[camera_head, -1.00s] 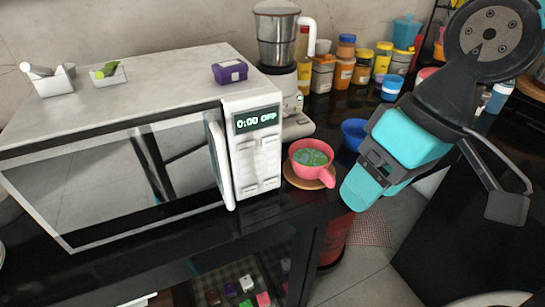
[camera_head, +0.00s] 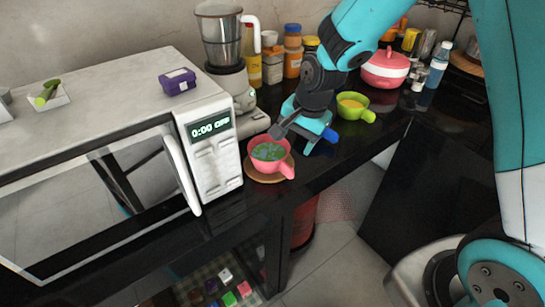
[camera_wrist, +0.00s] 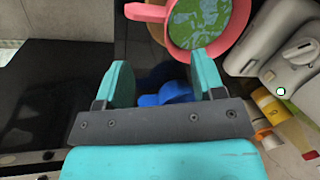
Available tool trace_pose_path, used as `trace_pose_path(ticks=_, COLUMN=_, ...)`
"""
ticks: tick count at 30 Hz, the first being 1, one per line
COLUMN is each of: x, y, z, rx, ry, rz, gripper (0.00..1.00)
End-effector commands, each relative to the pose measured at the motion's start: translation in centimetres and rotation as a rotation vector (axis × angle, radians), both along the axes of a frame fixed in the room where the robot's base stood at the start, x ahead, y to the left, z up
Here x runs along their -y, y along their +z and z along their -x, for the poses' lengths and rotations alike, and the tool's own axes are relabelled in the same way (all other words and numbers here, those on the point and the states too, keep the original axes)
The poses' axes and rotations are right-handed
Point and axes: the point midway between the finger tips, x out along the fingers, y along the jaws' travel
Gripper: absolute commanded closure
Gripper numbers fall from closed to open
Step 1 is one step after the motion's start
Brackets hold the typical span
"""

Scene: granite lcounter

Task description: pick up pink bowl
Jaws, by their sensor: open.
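The pink bowl (camera_head: 272,167) has a stubby handle pointing to the lower right and green-patterned contents. It stands upright on a round wooden coaster (camera_head: 250,173) beside the microwave. My gripper (camera_head: 296,138) is above the counter, just right of and behind the bowl. In the wrist view the pink bowl (camera_wrist: 147,13) is at the top, cut off by the edge, beyond the fingertips. My gripper (camera_wrist: 164,72) is open there, with nothing between its fingers. A blue bowl (camera_wrist: 172,93) is partly hidden beneath it; its handle (camera_head: 330,135) shows in the head view.
The microwave (camera_head: 212,150) stands left of the pink bowl and a blender (camera_head: 222,45) behind it. A green bowl (camera_head: 368,116) and a pink pot (camera_head: 385,75) are to the right. The counter's front edge is close to the coaster.

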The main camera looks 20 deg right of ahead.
Motion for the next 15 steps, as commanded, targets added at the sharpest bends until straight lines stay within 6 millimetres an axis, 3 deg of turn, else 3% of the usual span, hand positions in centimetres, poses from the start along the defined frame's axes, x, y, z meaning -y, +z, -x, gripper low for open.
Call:
trace_pose_path(ticks=8, x=-0.5, y=-2.2, z=-0.4, rx=-0.001, ry=0.001, rz=0.0, gripper=0.38)
trace_pose_path(ticks=15, x=-1.3, y=-5.5, z=-0.8, rx=-0.003, ry=0.0, rz=0.0, gripper=0.38)
